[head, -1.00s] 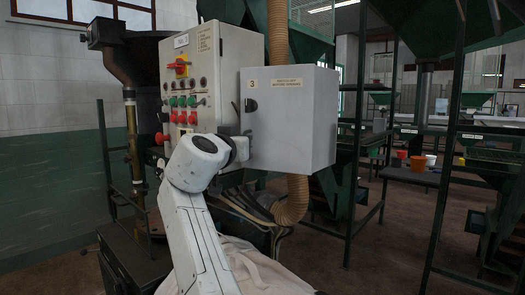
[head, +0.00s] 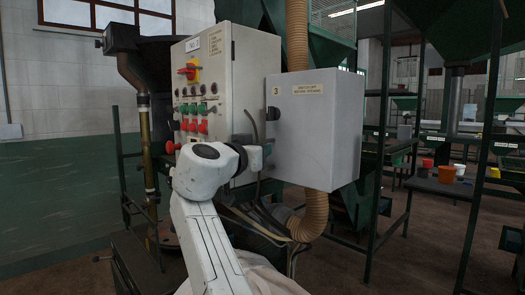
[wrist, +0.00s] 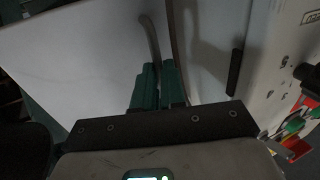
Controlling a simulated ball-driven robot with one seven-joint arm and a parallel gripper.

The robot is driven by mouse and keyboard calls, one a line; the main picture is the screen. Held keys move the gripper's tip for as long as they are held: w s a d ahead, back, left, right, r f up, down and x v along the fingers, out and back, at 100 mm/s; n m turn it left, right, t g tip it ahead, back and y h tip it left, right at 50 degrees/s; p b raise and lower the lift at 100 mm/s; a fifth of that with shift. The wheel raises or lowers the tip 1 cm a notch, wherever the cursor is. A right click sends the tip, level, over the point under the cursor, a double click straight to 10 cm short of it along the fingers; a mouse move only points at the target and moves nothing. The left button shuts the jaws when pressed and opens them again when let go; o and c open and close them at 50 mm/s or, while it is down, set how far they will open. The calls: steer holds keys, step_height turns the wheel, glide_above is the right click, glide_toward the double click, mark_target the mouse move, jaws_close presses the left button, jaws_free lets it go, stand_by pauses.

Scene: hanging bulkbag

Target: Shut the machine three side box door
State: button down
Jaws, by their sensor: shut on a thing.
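The side box (head: 318,130) is a pale grey box marked 3, right of the main control panel. Its front door face (head: 310,150) looks flat, with a dark latch (head: 272,138) near the left edge; I cannot tell how far the door stands from the frame. My gripper (head: 266,149) is at the left edge of this face, below the latch, seen side-on. In the wrist view its green fingers (wrist: 159,72) are close together against a pale panel (wrist: 75,50). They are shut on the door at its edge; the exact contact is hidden.
The main control panel (head: 215,60), with red and green buttons, stands just left of my gripper. Dark cables (head: 255,195) and a ribbed tan hose (head: 312,215) hang below and behind the box. A green frame (head: 385,120) stands to the right.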

steer(key=c, duration=1.2)
jaws_free()
steer(key=shift+s+a+f+y, duration=0.1)
steer(key=shift+a+y, duration=0.2)
steer(key=shift+a, duration=0.8)
steer(key=shift+d, duration=0.35)
steer(key=shift+s, duration=0.1)
